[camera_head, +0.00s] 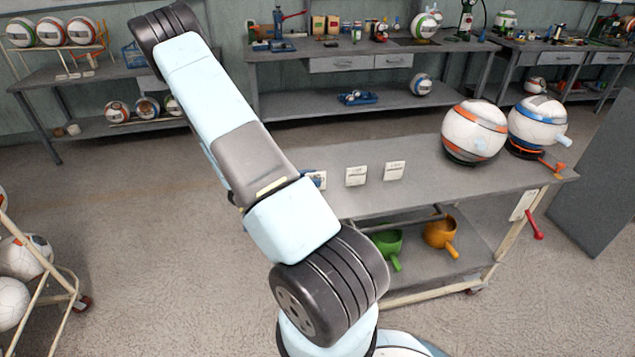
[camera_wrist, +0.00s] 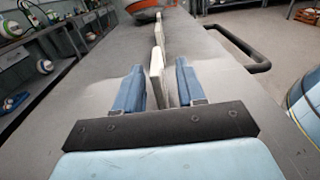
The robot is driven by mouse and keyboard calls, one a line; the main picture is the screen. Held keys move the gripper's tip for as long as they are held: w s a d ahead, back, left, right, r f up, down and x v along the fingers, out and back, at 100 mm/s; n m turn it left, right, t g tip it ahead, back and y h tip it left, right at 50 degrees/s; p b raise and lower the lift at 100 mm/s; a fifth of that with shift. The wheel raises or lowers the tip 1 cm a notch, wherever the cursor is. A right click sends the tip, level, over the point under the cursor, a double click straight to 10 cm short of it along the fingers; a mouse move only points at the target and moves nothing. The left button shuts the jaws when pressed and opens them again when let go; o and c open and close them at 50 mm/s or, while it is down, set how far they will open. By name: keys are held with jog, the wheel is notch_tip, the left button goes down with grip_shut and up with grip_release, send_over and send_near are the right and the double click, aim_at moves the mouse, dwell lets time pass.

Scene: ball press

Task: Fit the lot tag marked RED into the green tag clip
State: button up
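Three white lot tags stand upright on the grey cart top: the left tag (camera_head: 319,181), the middle tag (camera_head: 356,176) and the right tag (camera_head: 394,170). Their print is too small to read, so I cannot tell which is marked RED. My gripper (camera_wrist: 159,66) is low over the cart top, its two blue fingers apart. The nearest tag (camera_wrist: 155,80) stands edge-on between them, with a gap at the right finger. Another tag (camera_wrist: 159,35) stands beyond it in line. In the head view my arm hides most of the gripper. I cannot make out the green tag clip.
Two balls, an orange-striped one (camera_head: 474,132) and a blue-striped one (camera_head: 537,123), sit at the cart's right end. Green (camera_head: 388,245) and orange (camera_head: 440,233) handled cups are on the lower shelf. A dark rail (camera_wrist: 245,55) runs beside the cart top.

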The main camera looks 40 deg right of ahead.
jog(key=shift+x, duration=0.95)
jog(key=shift+c, duration=0.3)
grip_shut()
